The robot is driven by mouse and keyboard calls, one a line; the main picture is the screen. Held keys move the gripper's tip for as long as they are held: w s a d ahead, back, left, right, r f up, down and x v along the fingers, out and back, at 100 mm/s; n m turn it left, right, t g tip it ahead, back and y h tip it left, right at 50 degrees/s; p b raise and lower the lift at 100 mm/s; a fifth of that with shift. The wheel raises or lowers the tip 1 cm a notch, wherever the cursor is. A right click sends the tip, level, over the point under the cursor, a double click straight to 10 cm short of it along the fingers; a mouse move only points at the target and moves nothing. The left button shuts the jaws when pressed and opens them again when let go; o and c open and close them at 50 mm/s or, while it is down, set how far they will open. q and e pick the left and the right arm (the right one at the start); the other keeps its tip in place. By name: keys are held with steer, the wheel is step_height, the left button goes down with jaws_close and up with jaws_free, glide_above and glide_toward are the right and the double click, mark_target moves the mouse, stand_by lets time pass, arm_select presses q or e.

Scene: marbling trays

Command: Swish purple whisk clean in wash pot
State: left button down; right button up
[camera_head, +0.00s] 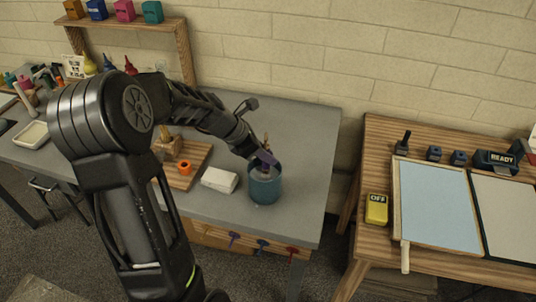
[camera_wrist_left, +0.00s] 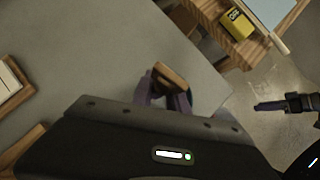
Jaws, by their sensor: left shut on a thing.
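My left gripper (camera_head: 262,158) is over the blue wash pot (camera_head: 265,190), which stands near the right front of the grey table. It is shut on the purple whisk, whose brown upper end (camera_head: 266,141) sticks up above the fingers. Its brown top (camera_wrist_left: 172,76) also shows between the purplish fingers (camera_wrist_left: 168,97) in the left wrist view. The whisk's lower part is hidden by the gripper and pot wall, so its depth is unclear.
A white block (camera_head: 220,180) lies left of the pot, beside a wooden board (camera_head: 184,180) with an orange item. Small coloured pieces (camera_head: 262,246) are along the table's front. Across a gap, a wooden table holds a yellow OFF box (camera_head: 376,209) and a pale-blue tray (camera_head: 400,228).

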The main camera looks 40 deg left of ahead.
arm_select(q)
steer(key=shift+s+a, duration=0.55)
steer(key=shift+s, duration=0.1)
steer(key=shift+s+d, duration=0.3)
steer(key=shift+s, duration=0.55)
steer(key=shift+r, duration=0.1)
step_height(320, 180, up, 8)
steer(key=p, duration=0.1)
steer(key=shift+f, duration=0.25)
stand_by(0.3)
